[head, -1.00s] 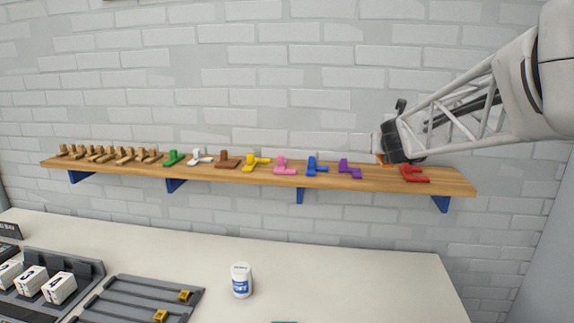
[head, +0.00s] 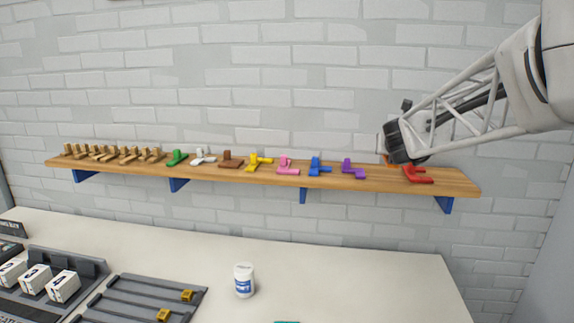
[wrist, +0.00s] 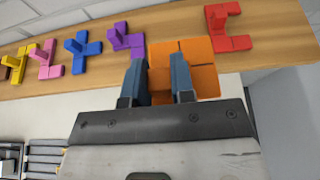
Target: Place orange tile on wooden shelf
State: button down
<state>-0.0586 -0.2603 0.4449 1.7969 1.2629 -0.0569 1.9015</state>
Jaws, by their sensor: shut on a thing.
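My gripper (wrist: 157,72) is shut on the orange tile (wrist: 200,52), which shows between and beyond its two blue-grey fingers in the wrist view. In the head view my gripper (head: 388,150) is at the right part of the wooden shelf (head: 455,185), between the purple tile (head: 352,170) and the red tile (head: 417,176). There the orange tile is almost wholly hidden behind the gripper. In the wrist view the orange tile overlaps the shelf (wrist: 285,50). I cannot tell whether it touches the shelf's top.
Blue, pink, yellow, brown, white and green tiles stand in a row to the left, with several wooden pieces (head: 110,154) at the far left end. A brick wall (head: 300,80) is close behind. Below is a pale table (head: 350,275) with a white bottle (head: 244,281).

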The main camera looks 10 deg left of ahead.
jog(key=shift+f, duration=2.3)
jog(key=shift+w, duration=0.1)
jog(key=shift+w+a+f, duration=0.1)
jog(key=shift+w+f, duration=0.15)
jog(key=shift+w, duration=2.4)
jog(key=shift+w+a+f, duration=0.15)
jog(key=shift+w+f, duration=0.1)
jog(key=shift+w, duration=2.35)
jog(key=shift+w+a+f, duration=0.1)
jog(key=shift+w+f, duration=0.15)
jog(key=shift+w, duration=2.4)
jog(key=shift+f, duration=0.1)
jog(key=shift+f, duration=1.65)
jog(key=shift+f, duration=0.15)
jog(key=c, duration=1)
grip_release()
jog(key=shift+o, duration=0.2)
